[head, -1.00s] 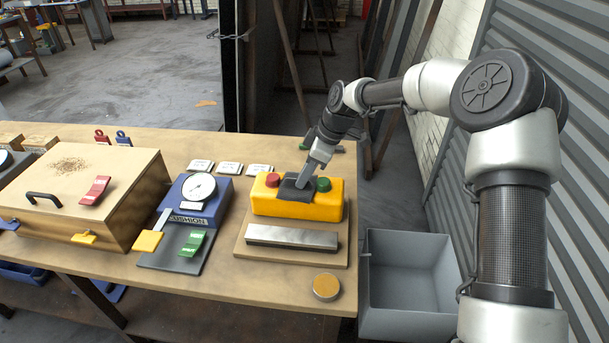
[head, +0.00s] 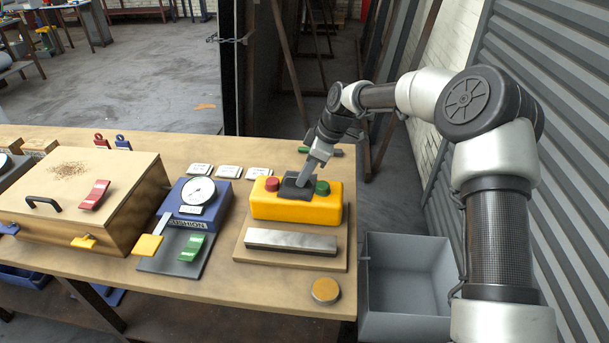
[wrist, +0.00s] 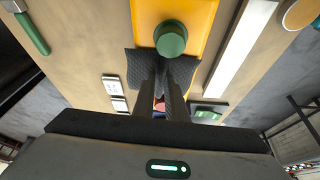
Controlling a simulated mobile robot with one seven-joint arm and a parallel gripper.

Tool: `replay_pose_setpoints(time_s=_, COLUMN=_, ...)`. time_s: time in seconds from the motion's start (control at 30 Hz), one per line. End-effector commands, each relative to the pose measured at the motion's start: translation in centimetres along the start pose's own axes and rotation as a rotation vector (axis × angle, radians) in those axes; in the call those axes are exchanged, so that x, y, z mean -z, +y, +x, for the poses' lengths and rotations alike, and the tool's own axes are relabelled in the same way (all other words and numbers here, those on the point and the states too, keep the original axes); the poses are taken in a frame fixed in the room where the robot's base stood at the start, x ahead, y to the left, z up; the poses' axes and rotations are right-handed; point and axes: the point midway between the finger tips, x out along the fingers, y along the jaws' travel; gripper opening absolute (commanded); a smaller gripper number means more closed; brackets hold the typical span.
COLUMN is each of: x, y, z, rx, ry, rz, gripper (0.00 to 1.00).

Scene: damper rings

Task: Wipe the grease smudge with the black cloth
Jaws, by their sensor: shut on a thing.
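The black cloth (head: 297,188) lies on top of the yellow box (head: 296,207), between a red button (head: 271,184) and a green button (head: 322,187). My gripper (head: 303,181) points down onto the cloth and is shut on it. In the wrist view the cloth (wrist: 184,74) spreads out on both sides of my gripper's fingers (wrist: 160,92), close to the green button (wrist: 171,38). I see no grease smudge on the bare parts of the yellow box. Whatever is under the cloth is hidden.
A metal bar (head: 291,242) lies in front of the yellow box. A dial gauge (head: 199,195) stands to the left, beside a wooden case (head: 120,185) with brown specks on its lid. A round tin (head: 325,290) sits near the front edge. A grey bin (head: 405,320) stands right of the bench.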

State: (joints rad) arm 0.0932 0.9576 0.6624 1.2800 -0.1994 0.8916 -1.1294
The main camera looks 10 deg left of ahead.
Motion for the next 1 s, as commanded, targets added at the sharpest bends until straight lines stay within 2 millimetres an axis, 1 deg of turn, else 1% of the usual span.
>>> replay_pose_setpoints(time_s=0.3, x=-0.3, y=-2.1, z=0.2, rx=-0.001, ry=0.0, rz=-0.001, gripper=0.0)
replay_pose_setpoints(time_s=0.47, x=-0.4, y=-2.5, z=0.2, rx=0.0, ry=0.0, rz=0.0, gripper=0.0)
replay_pose_setpoints(time_s=0.57, x=-0.3, y=-2.2, z=0.2, rx=0.0, ry=0.001, rz=0.001, gripper=0.0)
replay_pose_setpoints(time_s=0.8, x=-0.1, y=-0.5, z=0.2, rx=-0.001, ry=0.001, rz=0.001, gripper=0.0)
replay_pose_setpoints(time_s=1.0, x=-0.1, y=0.2, z=0.3, rx=0.0, ry=-0.001, rz=0.0, gripper=0.0)
